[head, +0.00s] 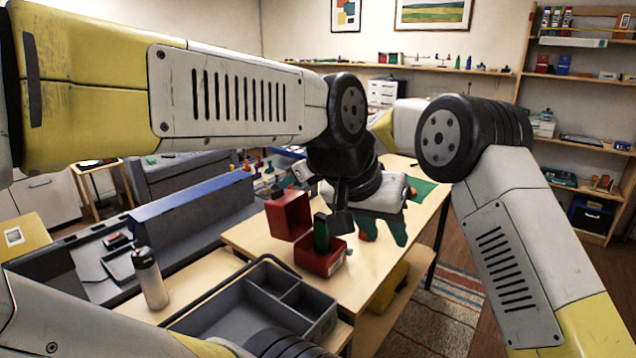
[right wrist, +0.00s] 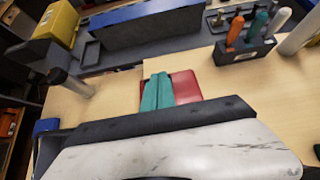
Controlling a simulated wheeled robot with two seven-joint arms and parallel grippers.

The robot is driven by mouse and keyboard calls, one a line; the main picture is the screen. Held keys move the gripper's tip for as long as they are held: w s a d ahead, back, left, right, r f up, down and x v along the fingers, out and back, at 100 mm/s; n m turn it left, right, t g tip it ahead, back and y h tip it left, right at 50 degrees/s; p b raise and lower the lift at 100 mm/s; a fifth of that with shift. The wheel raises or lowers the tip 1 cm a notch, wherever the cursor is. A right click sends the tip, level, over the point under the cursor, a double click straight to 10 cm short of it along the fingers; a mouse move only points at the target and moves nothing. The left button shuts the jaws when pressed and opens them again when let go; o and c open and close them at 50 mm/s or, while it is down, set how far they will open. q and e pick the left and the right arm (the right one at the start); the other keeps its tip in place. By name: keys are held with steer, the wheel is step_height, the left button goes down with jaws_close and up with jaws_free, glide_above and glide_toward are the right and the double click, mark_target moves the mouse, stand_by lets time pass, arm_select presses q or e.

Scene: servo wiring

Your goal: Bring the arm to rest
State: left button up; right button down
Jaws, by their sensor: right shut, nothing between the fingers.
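My right gripper (head: 321,232) points down at the open red box (head: 318,264), its dark green fingers overlapping the box in the head view. In the right wrist view its two teal fingers (right wrist: 156,92) lie together, shut, with nothing visible between them and the red box (right wrist: 186,88) behind. I cannot tell whether they touch the box. My left gripper (head: 392,229) is just right of it, its teal fingers pointing down over the table. Its finger gap is unclear. Both arms cross the middle of the head view, their wrists close together and overlapping.
A grey divided tray (head: 222,322) is at the near side. A metal bottle (head: 149,278) stands left of it. A holder with coloured-handled tools (right wrist: 243,47) stands beyond the box. A green mat (head: 428,192) lies at the far right of the table. Shelves stand at the right.

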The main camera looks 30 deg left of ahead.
steer(key=d+r+n, duration=0.1)
steer(key=d+r, duration=0.3)
steer(key=d, duration=0.3)
steer(key=d+r+n+t+h, duration=0.1)
steer(key=d+r+n, duration=0.1)
steer(key=d+r, duration=0.35)
steer(key=d+r+n, duration=0.1)
steer(key=d+r, duration=0.1)
steer(key=d, duration=0.6)
steer(key=s+d+r+n+t+h, duration=0.1)
steer(key=s+d+r+n, duration=0.15)
steer(key=d, duration=0.65)
steer(key=s+d+r+n+t+h, duration=0.1)
steer(key=d+n, duration=0.2)
steer(key=d, duration=0.6)
steer(key=s+d+f+n+t+h, duration=0.1)
steer(key=s+d+f+n+h, duration=0.1)
steer(key=s+d+n, duration=0.3)
steer(key=s+d+f+n+t+h, duration=0.1)
steer(key=s+d+f+n+h, duration=0.2)
steer(key=s+d, duration=1.1)
steer(key=d+f+n, duration=0.1)
steer(key=d+n, duration=0.1)
steer(key=d, duration=0.4)
steer(key=shift+f, duration=0.3)
steer(key=shift+a, duration=0.1)
